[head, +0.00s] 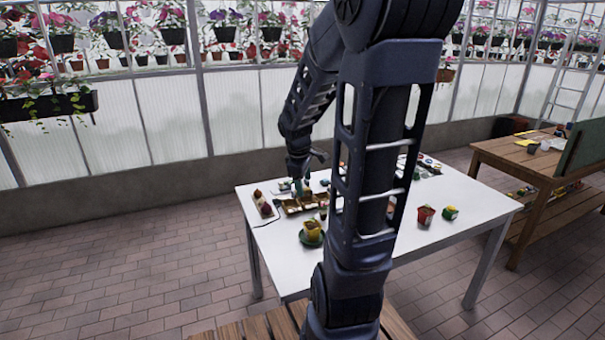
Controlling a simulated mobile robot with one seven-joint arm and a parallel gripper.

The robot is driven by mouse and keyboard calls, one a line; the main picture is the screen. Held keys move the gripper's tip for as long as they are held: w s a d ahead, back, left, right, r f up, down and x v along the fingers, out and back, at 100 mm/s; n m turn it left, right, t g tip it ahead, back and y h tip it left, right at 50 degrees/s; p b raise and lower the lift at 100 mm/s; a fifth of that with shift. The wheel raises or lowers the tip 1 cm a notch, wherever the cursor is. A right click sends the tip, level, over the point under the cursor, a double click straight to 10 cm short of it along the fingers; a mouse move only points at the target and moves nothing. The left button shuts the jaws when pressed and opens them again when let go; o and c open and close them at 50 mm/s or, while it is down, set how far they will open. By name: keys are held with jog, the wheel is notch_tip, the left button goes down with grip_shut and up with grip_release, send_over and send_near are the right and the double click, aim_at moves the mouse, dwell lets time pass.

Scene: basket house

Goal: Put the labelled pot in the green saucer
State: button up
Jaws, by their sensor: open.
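A yellowish pot (313,228) stands over a dark green saucer (302,239) near the front left of the white table; it looks upright and seated in the saucer. I cannot make out a label on it at this size. My gripper (303,183) is open, pointing down above the brown tray behind the pot, apart from the pot and saucer. Small items lie right under the fingers, and I cannot tell whether the fingers touch them.
The white table (283,253) also bears a narrow tray (264,205) at left, a brown compartment tray (293,208), a red pot (425,215) and a green-and-yellow pot (450,212) at right. My arm hides the table's middle. A wooden bench (500,152) stands at right.

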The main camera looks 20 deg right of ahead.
jog(key=s+a+r+m+t+y, duration=0.1)
jog(key=s+a+r+m, duration=0.2)
jog(key=s, duration=0.4)
jog(key=s+a+r+m+t+y, duration=0.1)
jog(key=s+a+r+m, duration=0.2)
jog(key=s+r+m, duration=0.3)
jog(key=shift+s+a+r+m+t, duration=0.2)
jog(key=shift+s+r+m+t, duration=0.15)
jog(key=shift+s+r, duration=0.4)
jog(key=shift+w+r, duration=0.1)
